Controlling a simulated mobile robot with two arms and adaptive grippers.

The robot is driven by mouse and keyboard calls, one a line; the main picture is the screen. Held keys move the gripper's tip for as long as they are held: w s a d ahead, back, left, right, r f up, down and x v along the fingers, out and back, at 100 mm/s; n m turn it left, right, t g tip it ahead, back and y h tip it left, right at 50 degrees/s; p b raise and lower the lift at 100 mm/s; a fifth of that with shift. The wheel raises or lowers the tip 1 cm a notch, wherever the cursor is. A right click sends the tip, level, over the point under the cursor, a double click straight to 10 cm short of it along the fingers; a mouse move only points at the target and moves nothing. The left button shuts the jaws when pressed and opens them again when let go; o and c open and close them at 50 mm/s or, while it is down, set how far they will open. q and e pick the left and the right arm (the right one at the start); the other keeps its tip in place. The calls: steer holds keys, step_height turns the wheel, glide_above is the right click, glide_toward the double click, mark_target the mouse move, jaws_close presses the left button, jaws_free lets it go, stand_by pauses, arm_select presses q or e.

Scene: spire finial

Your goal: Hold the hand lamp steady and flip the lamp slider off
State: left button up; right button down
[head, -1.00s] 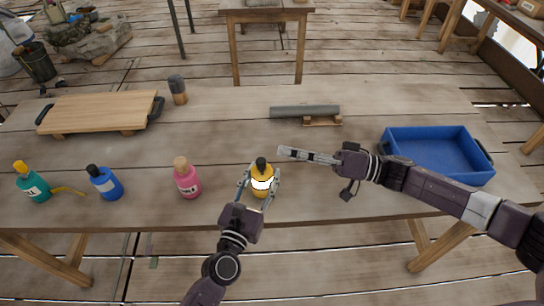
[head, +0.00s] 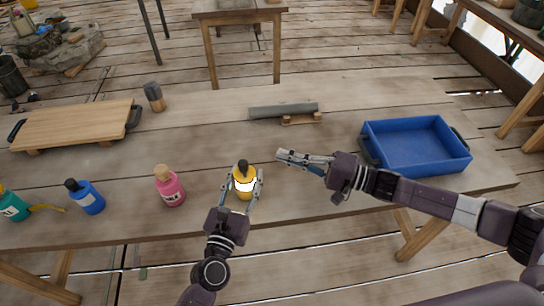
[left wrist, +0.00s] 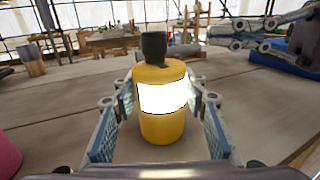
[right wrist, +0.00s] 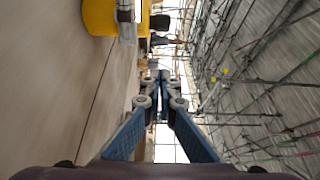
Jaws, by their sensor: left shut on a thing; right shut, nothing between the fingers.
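The hand lamp is a yellow bottle shape (head: 245,190) with a glowing white band and a dark cap on top. It stands upright near the table's front edge and also shows in the left wrist view (left wrist: 163,128). My left gripper (head: 247,176) is shut on it, one finger on each side. My right gripper (head: 281,155) is shut and empty, to the right of the lamp and apart from it. In the right wrist view its fingers (right wrist: 160,84) are together, with part of the yellow lamp (right wrist: 98,17) at the top left. I cannot make out the slider.
A pink bottle (head: 170,187), a blue bottle (head: 86,197) and a teal bottle (head: 12,206) stand left of the lamp. A grey bar (head: 283,110) lies behind it near a wooden block. A blue tray (head: 415,145) is at right, a wooden board (head: 75,124) at back left.

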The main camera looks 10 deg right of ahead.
mark_target(243, 166)
steer(key=a, duration=0.8)
steer(key=shift+w+a, duration=0.2)
steer(key=shift+a, duration=0.05)
steer(key=shift+s, duration=0.1)
steer(key=shift+s+d, duration=0.1)
steer(key=shift+s, duration=1.1)
